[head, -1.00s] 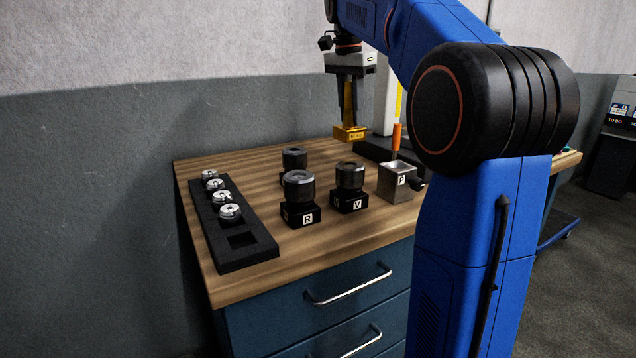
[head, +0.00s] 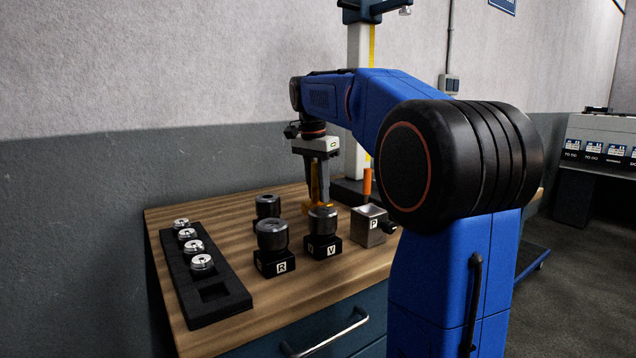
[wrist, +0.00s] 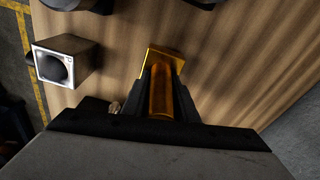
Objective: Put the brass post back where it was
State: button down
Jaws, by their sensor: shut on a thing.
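The brass post (head: 314,184) is upright in my gripper (head: 319,197), behind the black block marked V (head: 324,248) in the head view. Its lower end is partly hidden by the dark cylinder on that block, so I cannot tell whether it touches the bench. In the wrist view my gripper (wrist: 159,92) is shut on the round shaft of the brass post (wrist: 161,98). The post's square base (wrist: 163,56) shows beyond the fingertips, over the wood.
The bench (head: 240,310) holds a block marked R (head: 273,262), another dark cylinder (head: 267,206) behind it, and a grey box marked P (head: 368,227) with an orange handle behind. A black rack (head: 215,306) with several silver discs lies left. Bare wood lies between.

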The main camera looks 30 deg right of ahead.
aim_at(316, 162)
jog(key=shift+f, duration=1)
jog(key=shift+f, duration=0.1)
jog(key=c, duration=1.4)
grip_release()
jog(key=r, duration=0.4)
jog(key=a+r, duration=0.1)
jog(key=r, duration=0.7)
jog(key=shift+s+a, duration=0.2)
jog(key=shift+s, duration=0.1)
